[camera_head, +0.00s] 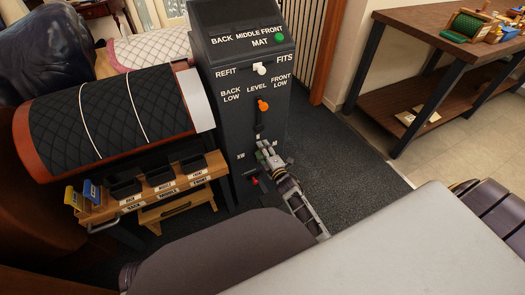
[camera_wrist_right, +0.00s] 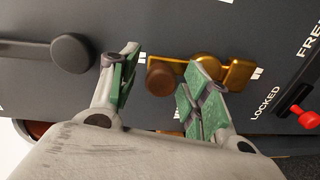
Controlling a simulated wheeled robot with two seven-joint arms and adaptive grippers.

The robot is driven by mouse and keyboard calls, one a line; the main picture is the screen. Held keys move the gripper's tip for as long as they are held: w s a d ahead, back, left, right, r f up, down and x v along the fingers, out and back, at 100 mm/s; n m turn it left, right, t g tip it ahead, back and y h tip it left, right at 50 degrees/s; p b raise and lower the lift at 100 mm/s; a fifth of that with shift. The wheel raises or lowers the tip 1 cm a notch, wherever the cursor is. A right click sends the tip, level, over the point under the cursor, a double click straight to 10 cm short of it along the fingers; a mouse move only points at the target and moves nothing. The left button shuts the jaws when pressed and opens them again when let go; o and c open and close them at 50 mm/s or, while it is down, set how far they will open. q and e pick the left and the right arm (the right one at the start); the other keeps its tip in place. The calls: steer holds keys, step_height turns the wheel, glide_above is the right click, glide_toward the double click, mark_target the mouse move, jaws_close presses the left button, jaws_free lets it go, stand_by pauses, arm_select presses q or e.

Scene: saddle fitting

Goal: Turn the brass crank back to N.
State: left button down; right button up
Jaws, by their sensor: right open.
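The brass crank (camera_wrist_right: 238,74) is on the dark panel in the right wrist view, with a round brown knob (camera_wrist_right: 160,78) at its left end. Behind the right finger part of the crank is hidden. My right gripper (camera_wrist_right: 163,60) is open, its green-padded fingers either side of the brown knob; I cannot tell whether either touches it. In the head view the right gripper (camera_head: 267,152) is at the lower front of the dark console (camera_head: 235,92) and covers the crank. The letter N cannot be made out. My left gripper is not in view.
A red lever (camera_wrist_right: 306,118) sits beside the LOCKED and FREE labels. A black knobbed lever (camera_wrist_right: 72,53) is left of the crank in the wrist view. The head view shows an orange knob (camera_head: 263,105), a wooden rack (camera_head: 140,193) left and a workbench (camera_head: 440,35) right.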

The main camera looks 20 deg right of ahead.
steer(key=shift+s, duration=0.15)
steer(key=s, duration=1.1)
steer(key=shift+s+d+r, duration=0.15)
steer(key=shift+s+r, duration=0.1)
steer(key=shift+r, duration=0.05)
stand_by(0.7)
